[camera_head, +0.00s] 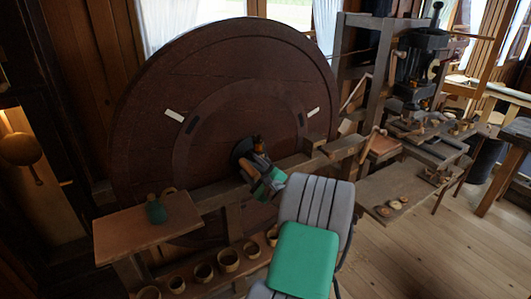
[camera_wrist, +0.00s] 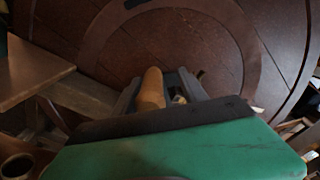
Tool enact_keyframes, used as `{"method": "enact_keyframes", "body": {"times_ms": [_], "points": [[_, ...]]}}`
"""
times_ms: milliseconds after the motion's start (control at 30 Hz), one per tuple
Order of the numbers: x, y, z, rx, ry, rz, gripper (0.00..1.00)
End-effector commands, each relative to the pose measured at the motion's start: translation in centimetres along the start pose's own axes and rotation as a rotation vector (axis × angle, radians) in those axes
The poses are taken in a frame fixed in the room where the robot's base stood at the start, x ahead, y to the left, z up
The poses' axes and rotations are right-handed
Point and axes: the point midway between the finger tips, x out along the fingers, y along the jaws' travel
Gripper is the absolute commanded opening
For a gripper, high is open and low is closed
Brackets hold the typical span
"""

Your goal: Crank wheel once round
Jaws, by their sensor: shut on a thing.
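The large dark brown wooden wheel (camera_head: 150,100) stands upright against the wall at the left centre in the head view. In the wrist view its face and a curved inner ring (camera_wrist: 235,30) fill the background. The crank handle (camera_head: 258,144) is a rounded orange-brown wooden grip near the lower middle of the wheel. It also shows in the wrist view (camera_wrist: 152,88), between my dark fingers. My gripper (camera_head: 255,161), with a green cover, is shut on the handle; in the wrist view the fingers (camera_wrist: 158,84) flank it. The hand hides part of the handle's mount.
Several wooden cups (camera_head: 228,260) line a low board below the wheel. A wooden machine frame (camera_head: 350,70) and bench stand right. Open plank floor (camera_head: 440,250) lies lower right.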

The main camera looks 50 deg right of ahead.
Motion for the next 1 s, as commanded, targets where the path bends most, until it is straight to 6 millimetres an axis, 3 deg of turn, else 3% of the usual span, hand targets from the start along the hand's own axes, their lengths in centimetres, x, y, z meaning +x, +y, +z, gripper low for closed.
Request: {"method": "enact_keyframes", "body": {"times_ms": [33,500,700,1000], "points": [[0.0,-1.0,0.0,0.029,0.000,-0.008,0.40],[-0.1,-6.3,-1.1,0.370,0.000,-0.012,0.40],[-0.1,-7.0,-1.5,0.431,0.001,-0.011,0.40],[0.1,-6.3,-1.3,0.439,-0.001,0.001,0.40]]}}
